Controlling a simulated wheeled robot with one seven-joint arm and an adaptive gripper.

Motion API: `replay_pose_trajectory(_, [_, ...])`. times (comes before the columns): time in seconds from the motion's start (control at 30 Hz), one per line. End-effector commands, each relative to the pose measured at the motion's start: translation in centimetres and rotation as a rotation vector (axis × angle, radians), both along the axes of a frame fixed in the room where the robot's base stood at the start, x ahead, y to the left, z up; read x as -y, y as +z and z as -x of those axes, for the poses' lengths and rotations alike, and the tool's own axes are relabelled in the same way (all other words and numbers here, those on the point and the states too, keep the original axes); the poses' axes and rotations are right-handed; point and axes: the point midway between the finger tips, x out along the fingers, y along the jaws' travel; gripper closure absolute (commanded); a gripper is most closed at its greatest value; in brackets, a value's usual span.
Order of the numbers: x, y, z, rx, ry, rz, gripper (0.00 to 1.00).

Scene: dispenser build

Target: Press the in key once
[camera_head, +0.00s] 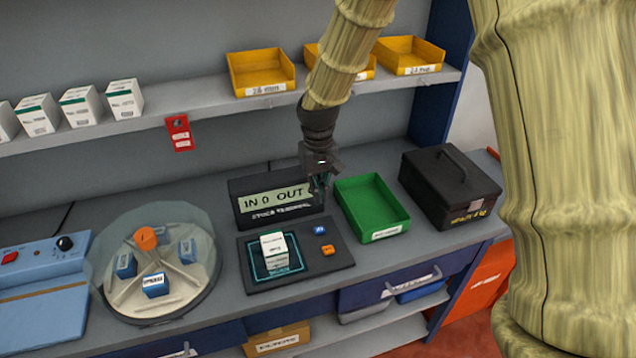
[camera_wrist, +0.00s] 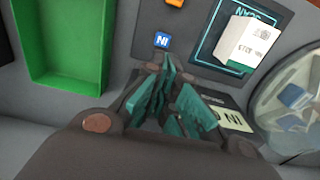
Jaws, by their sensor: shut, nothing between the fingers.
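The in key is a small blue key (camera_head: 320,230) on the dark pad (camera_head: 339,257), right of a white box (camera_head: 273,250) that stands in the pad's outlined square. In the wrist view the key (camera_wrist: 163,40) reads "IN" and lies just beyond my fingertips. An orange key (camera_head: 328,250) sits below it in the head view. The display (camera_head: 277,200) behind the pad reads "IN 0 OUT". My gripper (camera_head: 320,185) is shut and empty, above the display's right end and apart from the key. Its teal fingers also show in the wrist view (camera_wrist: 165,75).
A green tray (camera_head: 373,207) and a black case (camera_head: 450,186) stand to the right. A round clear-covered carousel (camera_head: 155,265) with blue boxes is at left. A shelf above holds yellow bins (camera_head: 260,72) and white boxes (camera_head: 80,106).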

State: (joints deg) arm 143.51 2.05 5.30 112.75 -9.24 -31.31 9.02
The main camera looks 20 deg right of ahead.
Motion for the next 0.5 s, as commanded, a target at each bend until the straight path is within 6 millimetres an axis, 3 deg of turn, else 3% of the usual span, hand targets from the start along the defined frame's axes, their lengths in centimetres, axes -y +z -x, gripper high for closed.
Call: replay_pose_trajectory(0.5, [0.0,-6.1,0.1,-0.002,0.001,0.001,1.0])
